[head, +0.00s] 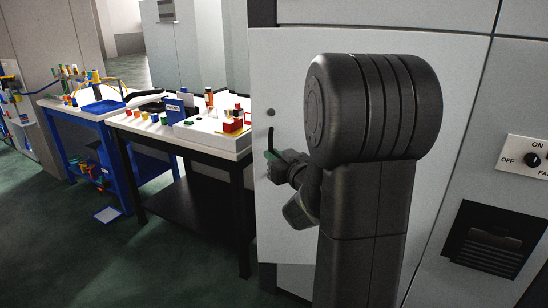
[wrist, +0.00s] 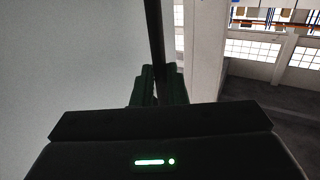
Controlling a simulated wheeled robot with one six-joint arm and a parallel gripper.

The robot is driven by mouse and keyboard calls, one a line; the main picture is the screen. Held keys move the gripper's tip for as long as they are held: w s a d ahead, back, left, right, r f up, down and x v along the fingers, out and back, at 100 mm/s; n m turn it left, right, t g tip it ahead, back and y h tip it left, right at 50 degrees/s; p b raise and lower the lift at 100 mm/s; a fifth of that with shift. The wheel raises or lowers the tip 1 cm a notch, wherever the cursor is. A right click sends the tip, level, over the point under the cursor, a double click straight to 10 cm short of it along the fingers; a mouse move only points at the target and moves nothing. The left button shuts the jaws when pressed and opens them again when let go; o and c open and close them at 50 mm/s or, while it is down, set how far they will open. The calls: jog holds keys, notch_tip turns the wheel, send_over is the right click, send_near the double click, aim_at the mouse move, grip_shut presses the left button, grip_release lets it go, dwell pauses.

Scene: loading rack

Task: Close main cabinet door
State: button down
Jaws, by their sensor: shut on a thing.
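The main cabinet door (head: 285,75) is a large light grey panel in the middle of the head view. Its left edge stands out past the cabinet body, so it appears ajar. A dark vertical handle (head: 271,138) is near that left edge, below a small round lock. My gripper (head: 273,156) is shut on the lower part of the handle. In the wrist view my gripper (wrist: 157,88) has its fingers around the dark handle bar (wrist: 155,35), with the grey door face (wrist: 75,60) on the left. My arm hides much of the door's middle and right.
A table (head: 185,141) with coloured blocks stands left of the door, close to its edge. A blue-framed table (head: 62,115) is farther left. A switch panel (head: 525,157) and a dark recessed slot (head: 492,240) are on the cabinet at right. Green floor is open at lower left.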

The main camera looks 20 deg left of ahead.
aim_at(293, 141)
jog(key=w+a+m+t+h+b, duration=0.2)
jog(key=w+a, duration=0.1)
jog(key=w, duration=0.8)
jog(key=w+a+m+t+h+b, duration=0.1)
jog(key=w+a, duration=0.3)
jog(key=w, duration=0.8)
jog(key=shift+r+m+t+h+b, duration=0.2)
jog(key=shift+m+t+h+b, duration=0.2)
jog(key=shift+t+h+b, duration=0.4)
jog(key=c, duration=1.8)
grip_release()
jog(key=shift+s, duration=0.1)
jog(key=shift+a, duration=0.2)
jog(key=shift+d+f, duration=0.2)
jog(key=b+v, duration=0.2)
jog(key=v, duration=1.1)
jog(key=shift+s+d, duration=0.25)
jog(key=shift+d, duration=0.05)
